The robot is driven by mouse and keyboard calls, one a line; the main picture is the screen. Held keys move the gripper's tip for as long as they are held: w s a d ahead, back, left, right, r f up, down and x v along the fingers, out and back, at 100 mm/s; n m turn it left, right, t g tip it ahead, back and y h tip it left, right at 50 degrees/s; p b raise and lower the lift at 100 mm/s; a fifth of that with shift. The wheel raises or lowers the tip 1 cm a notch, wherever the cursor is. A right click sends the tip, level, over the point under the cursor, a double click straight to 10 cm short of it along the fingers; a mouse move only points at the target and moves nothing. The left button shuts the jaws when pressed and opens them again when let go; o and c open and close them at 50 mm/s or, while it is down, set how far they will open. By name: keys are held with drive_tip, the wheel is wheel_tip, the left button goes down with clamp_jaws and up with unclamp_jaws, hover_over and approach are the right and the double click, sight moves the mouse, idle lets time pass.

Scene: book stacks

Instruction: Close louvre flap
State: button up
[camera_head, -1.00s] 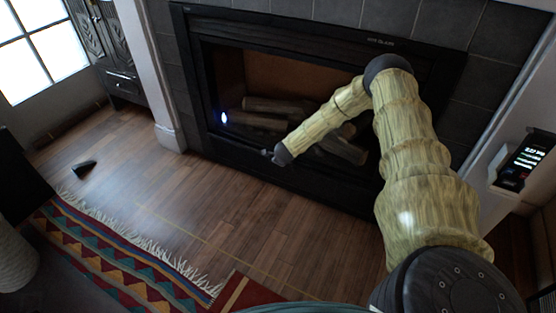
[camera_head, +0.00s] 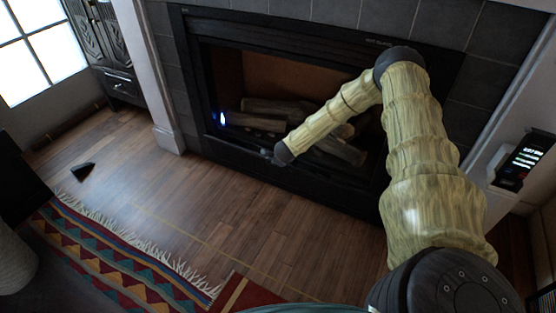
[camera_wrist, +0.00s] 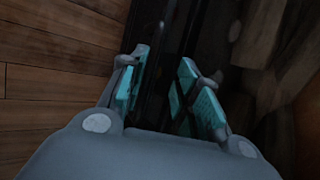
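A black fireplace (camera_head: 320,188) stands against the tiled wall, with a dark band along its lower front. No louvre flap stands out clearly; the lower band is too dark to tell whether a flap is open or shut. My gripper (camera_head: 266,154) is small in the head view, at the fireplace's lower front edge. In the wrist view my gripper (camera_wrist: 160,88) has its teal-padded fingers apart. Dark, narrow strips of the fireplace front (camera_wrist: 172,40) show between and beyond the fingers. Nothing is clearly held. I cannot tell whether the fingers touch the fireplace.
Logs (camera_head: 285,108) lie inside the firebox, beside a small bluish light. Bare wood floor (camera_head: 220,215) lies in front. A patterned fringed rug (camera_head: 110,255) is at lower left, with a small dark wedge (camera_head: 83,171) beyond it. A dark cabinet (camera_head: 118,85) stands at the back left.

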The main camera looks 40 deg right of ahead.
drive_tip(key=v, duration=0.8)
drive_tip(key=shift+s+r, duration=0.1)
idle(0.4)
drive_tip(key=s+a+f+n+g+y, duration=0.15)
drive_tip(key=s+a+f+n, duration=0.25)
drive_tip(key=s+a+n, duration=0.7)
drive_tip(key=s+a+f+n+g+y, duration=0.15)
drive_tip(key=s+a+f+n, duration=0.35)
drive_tip(key=a, duration=0.9)
drive_tip(key=s+a+r+n+g, duration=0.1)
drive_tip(key=s+a+n+g, duration=0.15)
drive_tip(key=s+n, duration=0.8)
drive_tip(key=s+a+n+g, duration=0.2)
drive_tip(key=s+a+n, duration=0.15)
drive_tip(key=s, duration=1.45)
wheel_tip(320, 180, up, 29)
drive_tip(key=m+p, duration=0.1)
drive_tip(key=p, duration=2.7)
drive_tip(key=shift+f, duration=0.2)
drive_tip(key=shift+a+t, duration=0.1)
drive_tip(key=shift+t, duration=0.15)
